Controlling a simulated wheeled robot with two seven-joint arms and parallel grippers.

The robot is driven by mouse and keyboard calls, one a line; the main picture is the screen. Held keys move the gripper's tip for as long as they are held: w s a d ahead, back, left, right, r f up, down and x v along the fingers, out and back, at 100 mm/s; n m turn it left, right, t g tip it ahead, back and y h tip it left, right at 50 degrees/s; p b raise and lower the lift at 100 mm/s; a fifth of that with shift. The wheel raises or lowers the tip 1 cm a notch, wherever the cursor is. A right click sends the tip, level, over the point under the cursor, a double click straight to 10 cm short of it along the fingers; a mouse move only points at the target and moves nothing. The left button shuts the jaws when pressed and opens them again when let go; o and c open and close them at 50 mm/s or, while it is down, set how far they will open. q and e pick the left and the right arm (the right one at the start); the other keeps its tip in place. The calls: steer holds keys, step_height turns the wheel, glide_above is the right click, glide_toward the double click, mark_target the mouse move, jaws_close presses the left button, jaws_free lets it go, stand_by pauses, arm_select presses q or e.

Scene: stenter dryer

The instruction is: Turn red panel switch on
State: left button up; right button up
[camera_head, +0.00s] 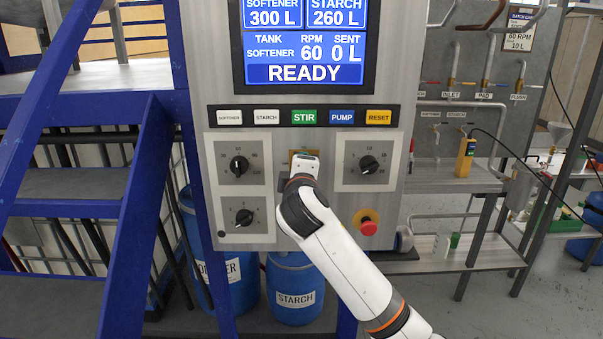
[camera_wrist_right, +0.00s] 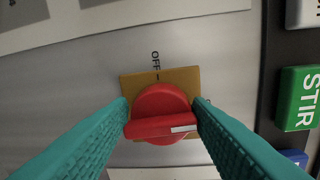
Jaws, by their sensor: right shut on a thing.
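The red panel switch (camera_wrist_right: 160,98) is a round knob with a raised handle bar on a yellow plate (camera_wrist_right: 188,77). In the right wrist view, the fingers of my right gripper (camera_wrist_right: 162,116) are closed on the two ends of its bar. The bar lies across the picture, with a white mark (camera_wrist_right: 184,128) at its right end. The word OFF (camera_wrist_right: 155,60) and a tick stand above the knob, and the white mark does not point at them. In the head view, my right arm hides the knob; only a bit of the yellow plate shows (camera_head: 303,152). My left gripper is not in view.
Black dials sit left (camera_head: 239,166), lower left (camera_head: 244,217) and right (camera_head: 369,165) of the switch. A red emergency button (camera_head: 368,225) is at lower right. A row of buttons, including green STIR (camera_head: 304,117), runs above, under a screen (camera_head: 304,45) reading READY.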

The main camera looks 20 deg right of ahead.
steer(key=shift+r+m, duration=0.25)
steer(key=shift+m, duration=0.15)
steer(key=o, duration=0.9)
steer(key=shift+d, duration=0.1)
steer(key=shift+s+f, duration=0.1)
steer(key=shift+b+v, duration=2.1)
steer(key=shift+v, duration=3.9)
